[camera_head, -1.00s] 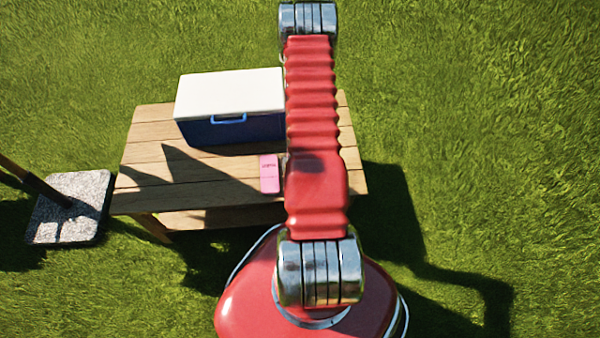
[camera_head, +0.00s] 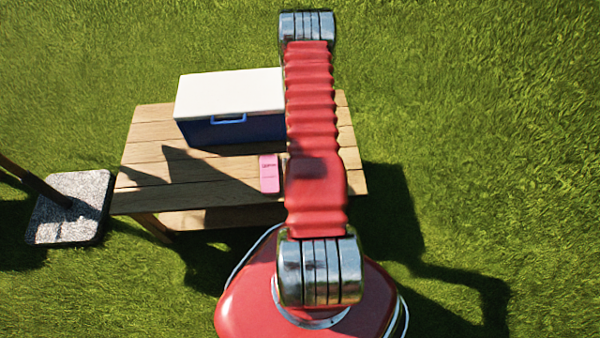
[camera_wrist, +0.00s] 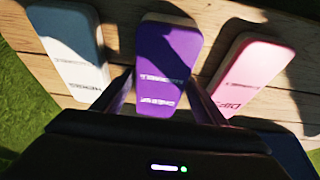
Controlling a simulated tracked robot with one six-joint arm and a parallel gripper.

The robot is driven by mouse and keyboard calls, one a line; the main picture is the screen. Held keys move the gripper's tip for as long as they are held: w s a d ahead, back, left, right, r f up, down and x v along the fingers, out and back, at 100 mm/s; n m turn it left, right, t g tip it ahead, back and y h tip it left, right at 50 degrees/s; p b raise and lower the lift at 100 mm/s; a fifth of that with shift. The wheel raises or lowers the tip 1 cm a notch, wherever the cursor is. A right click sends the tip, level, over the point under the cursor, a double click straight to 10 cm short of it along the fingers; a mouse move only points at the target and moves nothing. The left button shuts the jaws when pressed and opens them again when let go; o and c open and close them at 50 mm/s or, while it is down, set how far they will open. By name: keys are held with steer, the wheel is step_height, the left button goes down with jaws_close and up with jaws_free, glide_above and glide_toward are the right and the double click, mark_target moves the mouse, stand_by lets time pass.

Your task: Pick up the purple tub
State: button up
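The purple tub (camera_wrist: 165,62) lies in the middle of the wrist view, with pale lettering on its top and a shadow across part of it. In the head view it does not show; my arm covers that part of the table. My gripper (camera_wrist: 159,80) is open, with one finger on each side of the tub's near part. I cannot tell whether either finger touches it. In the head view my gripper is hidden behind the arm.
A pink tub (camera_wrist: 252,70) lies right of the purple one, also in the head view (camera_head: 269,174); a blue-grey tub (camera_wrist: 72,50) lies left. A white-lidded blue cooler (camera_head: 230,105) stands on the wooden table (camera_head: 150,150). A stone base (camera_head: 70,208) stands left.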

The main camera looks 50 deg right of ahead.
steer(key=c, duration=1)
steer(key=shift+r, duration=0.15)
steer(key=shift+r, duration=4.85)
